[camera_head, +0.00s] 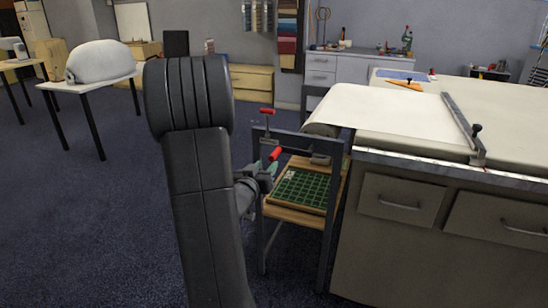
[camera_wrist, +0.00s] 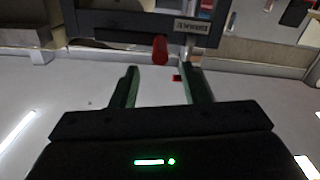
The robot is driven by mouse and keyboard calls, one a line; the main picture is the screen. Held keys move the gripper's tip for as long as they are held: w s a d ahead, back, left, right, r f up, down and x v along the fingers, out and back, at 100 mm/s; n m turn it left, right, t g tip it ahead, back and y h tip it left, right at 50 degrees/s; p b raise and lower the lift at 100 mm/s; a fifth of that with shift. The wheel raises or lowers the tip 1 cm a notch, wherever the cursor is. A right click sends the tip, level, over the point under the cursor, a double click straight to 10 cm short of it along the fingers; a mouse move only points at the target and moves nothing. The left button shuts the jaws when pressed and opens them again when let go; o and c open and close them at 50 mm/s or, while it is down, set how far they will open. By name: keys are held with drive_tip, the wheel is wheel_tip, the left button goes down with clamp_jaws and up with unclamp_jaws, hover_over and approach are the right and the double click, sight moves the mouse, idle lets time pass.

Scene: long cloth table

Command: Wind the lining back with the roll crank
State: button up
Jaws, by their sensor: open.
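The roll stand (camera_head: 328,205) is a dark metal frame at the left end of the long table. The cream lining (camera_head: 385,110) runs from the roll (camera_head: 322,130) at the stand's top onto the table. Two red grips show on the stand: an upper one (camera_head: 267,111) and a lower one (camera_head: 275,154). My gripper (camera_head: 270,166) is open, close to the lower red grip. In the wrist view a red grip (camera_wrist: 160,49) appears between and just beyond the green fingertips of my gripper (camera_wrist: 160,72). Nothing is held. My arm hides part of the scene left of the stand.
A wooden shelf with a green gridded mat (camera_head: 302,190) sits low in the stand. A metal bar (camera_head: 462,125) with a dark knob lies across the lining on the table (camera_head: 515,125). Drawers fill the table's front.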

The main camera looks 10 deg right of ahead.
sight(274, 155)
drive_tip(key=x, duration=0.8)
drive_tip(key=shift+d+b, duration=0.1)
drive_tip(key=shift+b, duration=0.2)
drive_tip(key=shift+c, duration=0.2)
clamp_jaws()
